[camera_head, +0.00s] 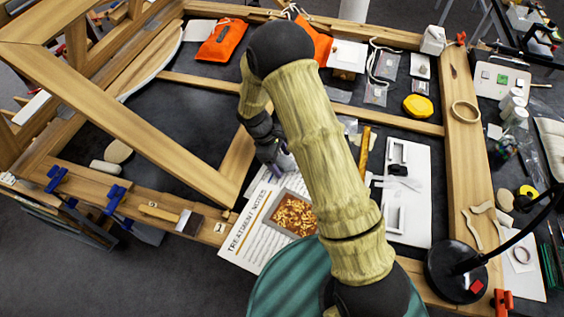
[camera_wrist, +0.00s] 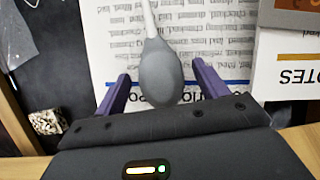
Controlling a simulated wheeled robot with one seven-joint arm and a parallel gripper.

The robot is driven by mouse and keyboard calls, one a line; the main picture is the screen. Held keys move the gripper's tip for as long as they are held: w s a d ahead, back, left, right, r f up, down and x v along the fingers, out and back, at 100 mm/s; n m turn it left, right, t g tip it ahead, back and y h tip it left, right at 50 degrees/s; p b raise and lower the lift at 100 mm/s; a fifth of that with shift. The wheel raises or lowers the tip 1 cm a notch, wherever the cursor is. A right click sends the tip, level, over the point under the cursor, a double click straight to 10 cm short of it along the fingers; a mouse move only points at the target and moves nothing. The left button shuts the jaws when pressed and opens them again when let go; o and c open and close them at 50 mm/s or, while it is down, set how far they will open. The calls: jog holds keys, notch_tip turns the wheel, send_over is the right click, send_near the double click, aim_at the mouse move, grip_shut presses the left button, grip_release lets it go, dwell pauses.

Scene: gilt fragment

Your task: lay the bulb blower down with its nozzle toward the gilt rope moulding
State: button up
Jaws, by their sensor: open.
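In the wrist view the grey bulb blower (camera_wrist: 160,72) is between the two purple fingers of my gripper (camera_wrist: 162,88), its round end toward the palm. Its pale nozzle (camera_wrist: 149,18) points to the top of the picture, away from the palm. My gripper is open, with a gap on each side of the bulb. A printed sheet (camera_wrist: 205,45) is behind the blower; I cannot tell whether they touch. A narrow gold-coloured strip (camera_head: 364,149), possibly the gilt rope moulding, lies right of my arm.
The treatment notes sheet (camera_head: 258,228) with a picture of golden flakes (camera_head: 292,214) lies below my gripper. A white board (camera_head: 420,215) with white parts is on the right. Wooden frame bars (camera_head: 225,175) edge the dark worktop. A black lamp base (camera_head: 455,270) stands front right.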

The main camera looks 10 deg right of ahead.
dwell(0.5)
jog(key=c, duration=1.1)
jog(key=shift+c, duration=0.3)
notch_tip(320, 180, up, 10)
jog(key=shift+b, duration=0.85)
